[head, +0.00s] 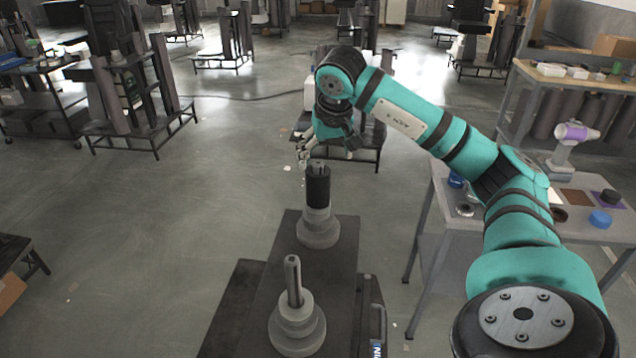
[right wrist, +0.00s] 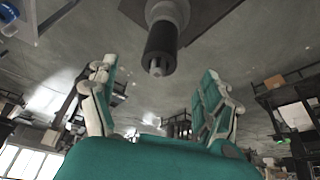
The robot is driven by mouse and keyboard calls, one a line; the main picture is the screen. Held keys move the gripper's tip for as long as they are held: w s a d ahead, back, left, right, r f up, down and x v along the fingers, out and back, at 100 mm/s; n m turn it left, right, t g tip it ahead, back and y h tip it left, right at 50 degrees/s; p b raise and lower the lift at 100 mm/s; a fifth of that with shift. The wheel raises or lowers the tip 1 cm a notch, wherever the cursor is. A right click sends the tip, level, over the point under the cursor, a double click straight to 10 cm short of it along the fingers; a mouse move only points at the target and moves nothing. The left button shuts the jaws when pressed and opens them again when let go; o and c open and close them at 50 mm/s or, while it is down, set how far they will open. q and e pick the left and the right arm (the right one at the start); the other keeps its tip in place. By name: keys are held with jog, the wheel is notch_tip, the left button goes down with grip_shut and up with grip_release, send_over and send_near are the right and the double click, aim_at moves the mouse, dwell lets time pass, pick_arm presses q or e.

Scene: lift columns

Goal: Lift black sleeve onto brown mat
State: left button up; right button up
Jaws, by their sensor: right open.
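The black sleeve (head: 318,188) sits upright around the far post, above a stepped grey base (head: 318,228), with the post's tip showing at its top. In the right wrist view the sleeve (right wrist: 161,42) is ahead of the fingers. My right gripper (head: 304,152) is open and empty, just above and beyond the sleeve, apart from it. Its two fingers (right wrist: 158,75) are spread wide in the right wrist view. The brown mat (head: 577,198) lies bare on the side table at the right. My left gripper is not in view.
A nearer grey post (head: 293,282) stands bare on its own stepped base. My right arm passes over this table.

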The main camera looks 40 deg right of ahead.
aim_at(320, 176)
jog(key=p+x, duration=0.1)
jog(key=x, duration=0.3)
jog(key=shift+w+d+f, duration=0.1)
jog(key=shift+w+d, duration=0.05)
jog(key=shift+d, duration=0.05)
jog(key=shift+x, duration=0.9)
jog(key=shift+p+x, duration=0.35)
jog(key=shift+x, duration=0.55)
jog(key=shift+w+f+p, duration=0.2)
jog(key=shift+f+p, duration=0.1)
jog(key=shift+p, duration=0.05)
jog(key=p+x, duration=0.1)
jog(key=x, duration=0.2)
jog(key=shift+w+a+f+p, duration=0.1)
jog(key=shift+w+f+p, duration=0.1)
jog(key=shift+f+p, duration=0.15)
jog(key=shift+w+f, duration=0.1)
jog(key=shift+f, duration=0.25)
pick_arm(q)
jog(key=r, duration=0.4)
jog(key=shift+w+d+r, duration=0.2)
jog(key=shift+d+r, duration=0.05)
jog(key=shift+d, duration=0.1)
